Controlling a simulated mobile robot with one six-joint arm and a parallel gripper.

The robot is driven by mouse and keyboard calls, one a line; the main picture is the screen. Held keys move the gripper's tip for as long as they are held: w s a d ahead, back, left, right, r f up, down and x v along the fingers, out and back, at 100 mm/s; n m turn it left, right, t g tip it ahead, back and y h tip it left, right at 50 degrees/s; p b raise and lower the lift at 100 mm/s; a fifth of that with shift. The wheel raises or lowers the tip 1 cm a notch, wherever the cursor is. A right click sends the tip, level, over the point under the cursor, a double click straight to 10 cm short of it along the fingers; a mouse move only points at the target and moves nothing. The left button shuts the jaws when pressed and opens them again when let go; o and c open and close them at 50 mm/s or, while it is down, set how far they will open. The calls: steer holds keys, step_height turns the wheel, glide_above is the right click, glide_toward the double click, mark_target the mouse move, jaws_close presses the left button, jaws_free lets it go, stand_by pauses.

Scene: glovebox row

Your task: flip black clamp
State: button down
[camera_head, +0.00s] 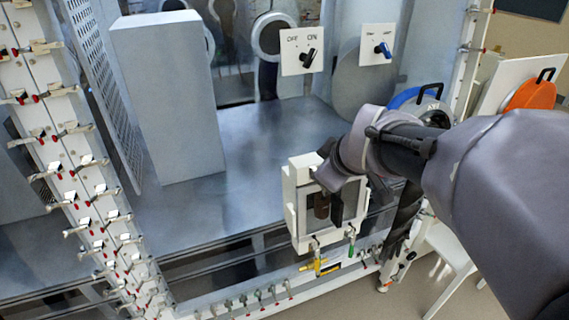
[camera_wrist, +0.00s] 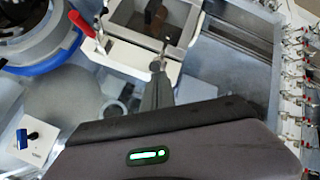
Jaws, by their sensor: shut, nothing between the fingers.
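A white open-topped box (camera_head: 297,217) stands at the glovebox's front edge; its rim also shows at the top of the wrist view (camera_wrist: 130,57). A small metal clamp (camera_wrist: 163,53) sits on the rim facing me in the wrist view. I cannot make out a black handle on it. My gripper (camera_wrist: 157,82) is shut and empty, its narrow tip just by this clamp; I cannot tell whether they touch. In the head view my gripper (camera_head: 329,178) is dark and partly hidden at the box. A red-handled clamp (camera_wrist: 82,23) sits at the rim's left in the wrist view.
A green-handled clamp (camera_head: 351,246) is on the box's front. A brown object (camera_head: 321,206) is inside. A blue-rimmed round port (camera_head: 407,97), two switch plates (camera_head: 289,68) and a tall grey block (camera_head: 168,100) stand around. Clamps line the left pillar (camera_head: 95,185).

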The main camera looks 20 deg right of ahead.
steer(key=s+f+t+b, duration=0.1)
steer(key=f+t+b, duration=0.1)
steer(key=b, duration=0.9)
steer(key=shift+s+t+b, duration=0.3)
steer(key=shift+s, duration=0.05)
steer(key=shift+s+b, duration=0.15)
steer(key=shift+b, duration=0.65)
